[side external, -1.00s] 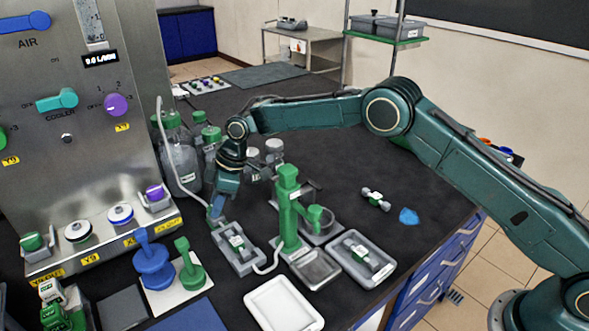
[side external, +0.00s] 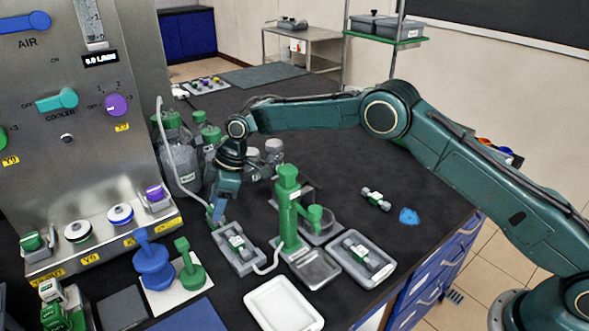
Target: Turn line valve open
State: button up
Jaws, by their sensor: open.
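A small green-and-grey valve (side external: 237,243) with a white label sits in a grey holder (side external: 245,262) on the dark bench. I take it to be the line valve. A pale tube runs from its area up to the bottles, and another short one goes toward the green stand. My gripper (side external: 216,214) points down at the back-left end of the holder, very close to the valve's end. Its jaws are open. I cannot tell whether they touch the valve, and the valve's handle position is too small to read.
A green stand (side external: 289,215) rises just right of the holder. Capped bottles (side external: 181,165) stand behind my gripper. A grey tray (side external: 383,257) and a white tray (side external: 283,304) lie in front and right. The steel panel (side external: 70,130) stands left.

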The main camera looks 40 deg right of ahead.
jog(key=v, duration=1.3)
jog(key=shift+r, duration=0.4)
jog(key=shift+s+d, duration=0.1)
jog(key=shift+d, duration=0.05)
